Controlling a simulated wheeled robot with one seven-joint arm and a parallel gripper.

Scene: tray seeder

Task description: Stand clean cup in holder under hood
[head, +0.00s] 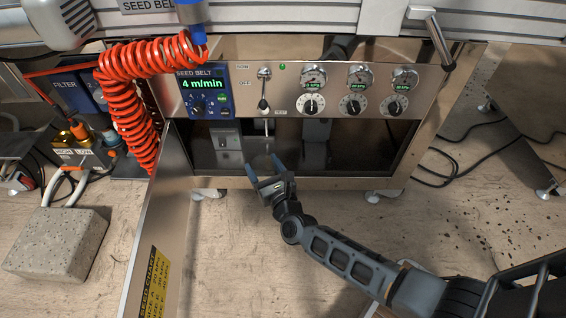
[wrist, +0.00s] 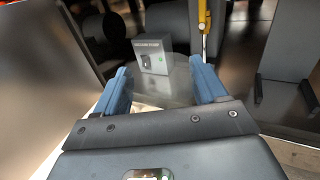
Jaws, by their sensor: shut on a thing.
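My gripper (head: 264,168) is at the open front of the cabinet below the control panel. In the wrist view its two blue fingers (wrist: 159,72) are shut on a clear, see-through cup (wrist: 162,88). The cup shows only faintly between the fingers in the head view, and I cannot tell how clean it is. I cannot make out a holder for certain in the dark interior.
The control panel (head: 300,92) with gauges and knobs spans above the opening. An open door (head: 160,225) stands left of my gripper. A yellow part (wrist: 204,17) hangs beyond the right finger.

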